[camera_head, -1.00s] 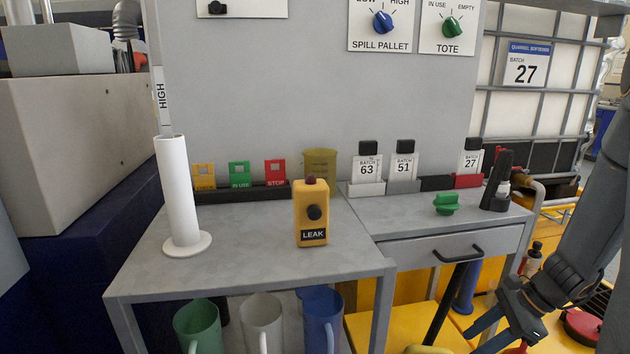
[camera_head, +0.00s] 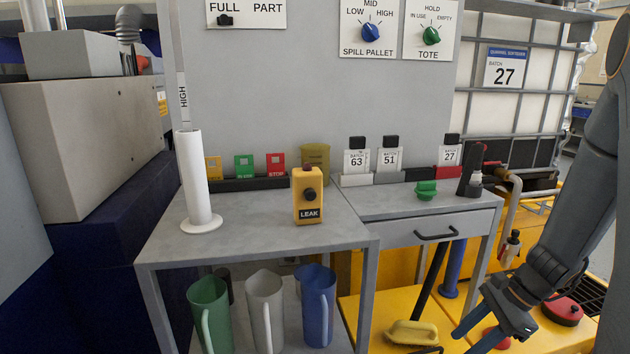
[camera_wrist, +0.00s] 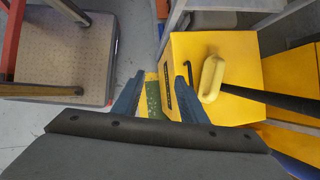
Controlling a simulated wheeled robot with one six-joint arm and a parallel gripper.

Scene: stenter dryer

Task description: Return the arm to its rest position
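My arm (camera_head: 577,225) hangs down at the right side of the head view. My gripper (camera_head: 476,336) points down and to the left, low over the yellow spill pallet (camera_head: 375,312). In the wrist view the blue fingers of my gripper (camera_wrist: 158,88) stand apart. A narrow green and yellow thing (camera_wrist: 154,98) shows between them, lower down; nothing is seen held. A yellow-handled brush (camera_head: 411,333) lies on the pallet to the left of my gripper.
A bottle (camera_head: 510,248) and red lid (camera_head: 562,311) are close to my arm.

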